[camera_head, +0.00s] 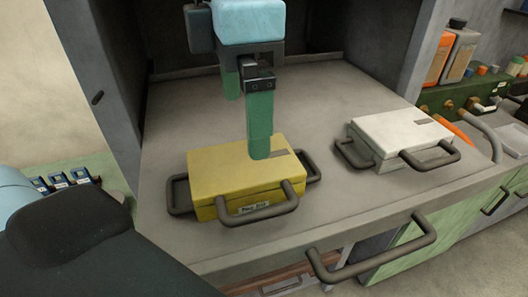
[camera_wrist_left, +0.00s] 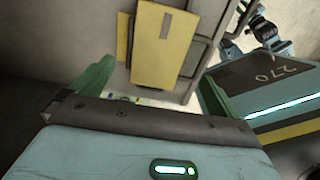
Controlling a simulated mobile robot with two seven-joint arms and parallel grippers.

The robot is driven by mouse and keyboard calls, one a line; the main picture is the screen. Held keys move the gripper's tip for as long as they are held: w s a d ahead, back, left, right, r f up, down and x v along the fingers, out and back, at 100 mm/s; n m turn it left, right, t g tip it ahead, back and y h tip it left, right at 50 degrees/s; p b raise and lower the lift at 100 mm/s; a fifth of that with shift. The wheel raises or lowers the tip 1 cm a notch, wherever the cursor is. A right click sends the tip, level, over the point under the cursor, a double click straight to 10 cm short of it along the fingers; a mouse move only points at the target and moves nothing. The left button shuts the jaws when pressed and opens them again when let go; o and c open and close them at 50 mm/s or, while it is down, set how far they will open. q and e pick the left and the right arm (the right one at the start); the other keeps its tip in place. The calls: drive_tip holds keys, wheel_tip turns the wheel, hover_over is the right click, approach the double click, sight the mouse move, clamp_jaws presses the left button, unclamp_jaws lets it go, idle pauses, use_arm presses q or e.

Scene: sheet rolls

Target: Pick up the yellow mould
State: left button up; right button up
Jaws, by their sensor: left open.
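The yellow mould (camera_head: 225,175) is a flat box with dark handles on its front and sides. It lies on the grey shelf surface in the head view and also shows at the top of the left wrist view (camera_wrist_left: 180,38). My left gripper (camera_head: 246,125) has green fingers that point down and stand apart with nothing between them. One finger is in front of the mould's back top edge in the picture. I cannot tell whether it touches the mould. The fingers also show in the left wrist view (camera_wrist_left: 155,88). My right gripper is not clearly seen.
A white mould (camera_head: 400,135) with dark handles lies to the right on the same grey shelf (camera_head: 320,100). A large dark handle (camera_head: 370,250) sticks out from the shelf's front. Orange-and-grey containers (camera_head: 455,55) stand at the far right. The shelf between the moulds is clear.

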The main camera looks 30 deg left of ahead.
sight(243, 160)
use_arm(q)
drive_tip(key=shift+s, duration=0.35)
drive_tip(key=shift+s+f, duration=0.1)
drive_tip(key=shift+f, duration=0.25)
drive_tip(key=shift+f+b, duration=0.35)
drive_tip(key=shift+f, duration=0.8)
drive_tip(key=f, duration=0.1)
drive_tip(key=f+b, duration=0.1)
drive_tip(key=f, duration=0.3)
drive_tip(key=shift+w+a, duration=0.2)
drive_tip(key=shift+w, duration=0.2)
drive_tip(key=shift+r, duration=0.15)
use_arm(e)
drive_tip(key=shift+s+a+f, duration=0.15)
drive_tip(key=shift+s+f, duration=0.95)
drive_tip(key=shift+f, duration=0.15)
use_arm(q)
drive_tip(key=c, duration=2)
use_arm(e)
drive_tip(key=shift+g, duration=0.3)
